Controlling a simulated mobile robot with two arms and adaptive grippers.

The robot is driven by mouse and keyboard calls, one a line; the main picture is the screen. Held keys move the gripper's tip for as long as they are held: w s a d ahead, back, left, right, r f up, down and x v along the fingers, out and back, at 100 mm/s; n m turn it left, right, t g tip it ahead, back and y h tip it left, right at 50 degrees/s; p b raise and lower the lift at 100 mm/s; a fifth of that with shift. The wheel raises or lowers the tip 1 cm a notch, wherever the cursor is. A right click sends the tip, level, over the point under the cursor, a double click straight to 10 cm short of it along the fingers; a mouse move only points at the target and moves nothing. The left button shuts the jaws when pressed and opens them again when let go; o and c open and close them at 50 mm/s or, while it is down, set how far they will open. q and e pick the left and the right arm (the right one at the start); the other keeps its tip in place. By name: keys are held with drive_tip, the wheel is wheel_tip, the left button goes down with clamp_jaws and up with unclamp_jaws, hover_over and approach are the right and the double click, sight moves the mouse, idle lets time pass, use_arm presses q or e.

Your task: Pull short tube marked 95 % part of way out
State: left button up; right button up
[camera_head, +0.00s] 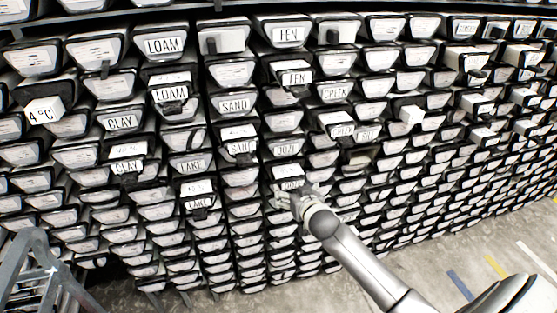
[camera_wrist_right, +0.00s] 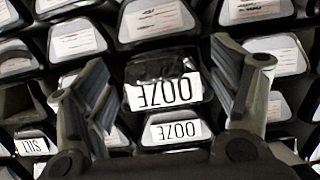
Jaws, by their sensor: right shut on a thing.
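My right gripper (camera_head: 300,194) reaches into the wall of tubes at the lower middle of the head view, at a tube end labelled OOZE (camera_head: 290,184). In the right wrist view, where lettering is upside down, its two fingers (camera_wrist_right: 165,95) stand either side of an OOZE tube (camera_wrist_right: 164,93) with a dark upper part. The gripper is shut on this tube, though finger contact is hard to see. A second OOZE label (camera_wrist_right: 176,130) shows just below it. I cannot read a 95 % mark on any tube in either view. My left gripper is not in view.
Rows of white-ended tubes in black holders fill the rack. Some stick out, such as a white block marked 4 °C (camera_head: 44,110) and one by CREEK (camera_head: 343,131). A grey stepladder (camera_head: 32,275) stands at the lower left.

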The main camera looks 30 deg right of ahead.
drive_tip(key=shift+r, duration=0.3)
drive_tip(key=shift+s+a+p, duration=0.1)
drive_tip(key=shift+s+p, duration=0.2)
drive_tip(key=shift+p, duration=0.05)
drive_tip(key=s+a+p, duration=0.3)
drive_tip(key=s+p, duration=0.2)
drive_tip(key=s, duration=0.9)
drive_tip(key=shift+s+a+f, duration=0.2)
drive_tip(key=shift+s+f, duration=0.05)
drive_tip(key=o, duration=1.8)
